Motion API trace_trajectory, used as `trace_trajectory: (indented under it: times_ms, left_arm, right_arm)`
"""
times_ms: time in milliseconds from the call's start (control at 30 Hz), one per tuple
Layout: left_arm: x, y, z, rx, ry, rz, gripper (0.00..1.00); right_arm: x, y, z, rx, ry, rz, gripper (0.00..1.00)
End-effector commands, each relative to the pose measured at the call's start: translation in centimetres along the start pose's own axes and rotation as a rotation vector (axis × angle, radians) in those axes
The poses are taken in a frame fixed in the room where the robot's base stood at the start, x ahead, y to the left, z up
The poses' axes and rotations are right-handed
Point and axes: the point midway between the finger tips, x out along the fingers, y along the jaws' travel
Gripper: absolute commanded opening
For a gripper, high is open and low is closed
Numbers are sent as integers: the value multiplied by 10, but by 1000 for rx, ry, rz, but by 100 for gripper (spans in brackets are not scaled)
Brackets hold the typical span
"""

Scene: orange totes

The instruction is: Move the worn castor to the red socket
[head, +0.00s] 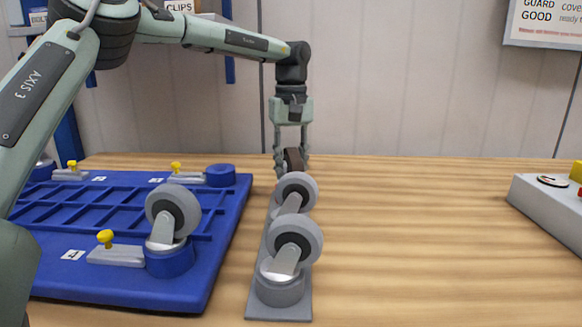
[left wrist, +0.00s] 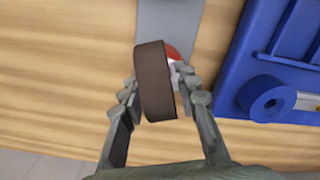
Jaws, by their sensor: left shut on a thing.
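The worn castor has a dark brown wheel (head: 293,159), seen at the far end of the grey strip. In the left wrist view its brown wheel (left wrist: 154,80) fills the space between the fingers. My left gripper (head: 291,165) points down and is shut on this castor. The red socket (left wrist: 173,52) shows only as a small red patch beside the wheel, at the end of the grey strip (left wrist: 168,18); the wheel hides the rest. I cannot tell whether the castor's foot is in it or above it. My right gripper is in neither view.
Two grey castors (head: 295,241) (head: 298,188) stand on the grey strip (head: 278,311) in front of the gripper. The blue plate (head: 140,285) at left carries another grey castor (head: 172,212) and an empty blue ring (head: 220,175). A grey box (head: 545,205) stands at right; table between is clear.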

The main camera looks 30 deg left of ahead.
Motion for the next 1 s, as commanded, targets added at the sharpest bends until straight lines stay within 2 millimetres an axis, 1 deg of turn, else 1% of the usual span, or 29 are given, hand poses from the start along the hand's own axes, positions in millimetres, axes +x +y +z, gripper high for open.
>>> trace_trajectory:
  times_ms: [300,333,500,833,933,1000]
  left_arm:
    - [3,0,0,0,1,1,0]
    - [3,0,0,0,1,1,33]
    - [3,0,0,0,0,1,54]
    - [3,0,0,0,-1,-1,54]
    - [-6,0,0,0,0,0,54]
    - [-18,1,0,-1,2,3,54]
  right_arm:
    - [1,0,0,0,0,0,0]
    - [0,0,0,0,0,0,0]
    - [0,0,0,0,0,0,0]
    - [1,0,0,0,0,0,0]
    - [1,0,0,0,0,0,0]
    - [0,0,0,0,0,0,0]
